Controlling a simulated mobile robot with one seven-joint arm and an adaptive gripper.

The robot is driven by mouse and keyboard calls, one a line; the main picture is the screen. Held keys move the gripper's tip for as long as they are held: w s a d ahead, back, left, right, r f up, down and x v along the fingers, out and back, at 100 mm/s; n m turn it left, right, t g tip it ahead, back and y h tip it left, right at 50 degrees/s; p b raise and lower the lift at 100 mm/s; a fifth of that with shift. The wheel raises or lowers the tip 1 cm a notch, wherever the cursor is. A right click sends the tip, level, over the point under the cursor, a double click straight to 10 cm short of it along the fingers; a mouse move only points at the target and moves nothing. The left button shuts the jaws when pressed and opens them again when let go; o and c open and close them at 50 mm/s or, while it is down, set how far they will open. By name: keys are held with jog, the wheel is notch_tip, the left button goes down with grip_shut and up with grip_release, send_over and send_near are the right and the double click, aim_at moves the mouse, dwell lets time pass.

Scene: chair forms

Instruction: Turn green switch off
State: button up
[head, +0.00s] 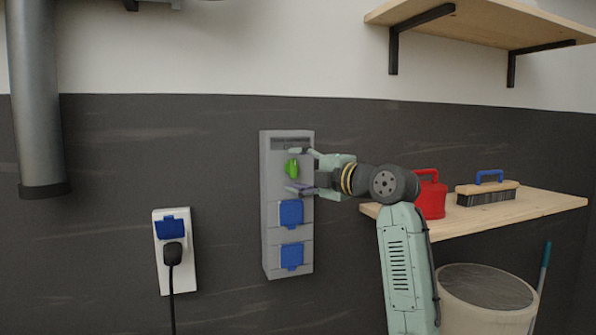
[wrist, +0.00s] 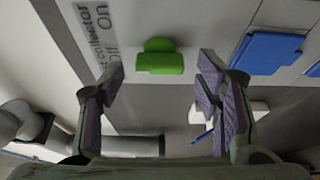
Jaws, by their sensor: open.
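The green switch (head: 291,168) is on the upper part of a grey wall panel (head: 273,235) in the head view. It also shows in the wrist view (wrist: 160,62), ahead of and between my fingertips, beside a label with "Off" and "On". My gripper (head: 298,170) is open in front of the panel, one finger above and one below the switch in the head view. In the wrist view my gripper (wrist: 160,80) has nothing between its fingers. I cannot tell whether any finger touches the switch.
Two blue socket covers (head: 291,213) sit below the switch on the panel. A white socket with a black plug (head: 172,254) is at the left. A wooden shelf (head: 550,202) at the right holds a red container (head: 431,198) and a brush (head: 487,193). A bin (head: 486,310) stands below.

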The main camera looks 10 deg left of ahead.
jog(key=v, duration=1.1)
jog(key=shift+s+d, duration=0.2)
jog(key=shift+d, duration=0.05)
